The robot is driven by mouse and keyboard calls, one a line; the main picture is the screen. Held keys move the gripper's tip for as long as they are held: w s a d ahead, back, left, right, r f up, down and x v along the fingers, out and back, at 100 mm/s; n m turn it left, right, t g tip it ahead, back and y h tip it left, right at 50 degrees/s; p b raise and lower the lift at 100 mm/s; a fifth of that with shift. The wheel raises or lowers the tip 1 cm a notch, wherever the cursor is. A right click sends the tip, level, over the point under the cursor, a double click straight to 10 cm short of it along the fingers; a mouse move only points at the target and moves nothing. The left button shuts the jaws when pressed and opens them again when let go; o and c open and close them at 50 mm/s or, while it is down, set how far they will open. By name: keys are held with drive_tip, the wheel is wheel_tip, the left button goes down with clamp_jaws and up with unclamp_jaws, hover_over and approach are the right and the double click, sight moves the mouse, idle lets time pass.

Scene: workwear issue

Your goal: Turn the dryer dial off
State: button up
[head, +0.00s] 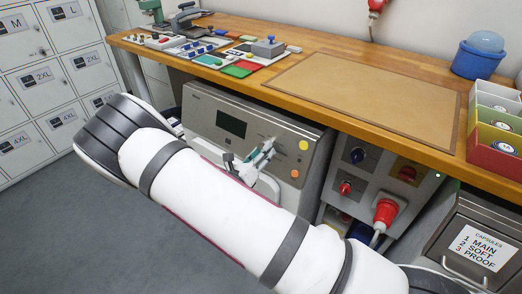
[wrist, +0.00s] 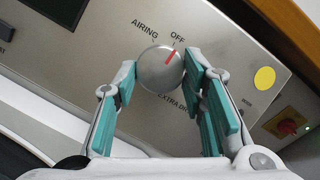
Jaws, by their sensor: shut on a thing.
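The dryer dial (wrist: 158,72) is a round grey knob with a red pointer line. It shows in the wrist view on the dryer's brushed metal panel. The red line points up and right, toward the OFF label (wrist: 178,36). The AIRING label (wrist: 145,28) is to its upper left. A label starting with EXTRA is below, partly hidden. My gripper (wrist: 160,68) has its teal-padded fingers on either side of the knob, shut on it. In the head view my gripper (head: 262,157) is at the front of the dryer (head: 205,105) and largely hides the dial.
The wooden worktop (head: 225,28) runs above the dryer, with tools and small trays at its left. Right of the dryer is a grey socket panel (head: 345,205) with a red plug (head: 386,211). Lockers (head: 35,95) stand at the left.

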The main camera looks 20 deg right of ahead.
drive_tip(key=shift+n, duration=0.3)
drive_tip(key=o, duration=1.2)
drive_tip(key=shift+c, duration=0.2)
drive_tip(key=shift+a, duration=0.1)
drive_tip(key=v, duration=1.2)
drive_tip(key=shift+s, duration=0.1)
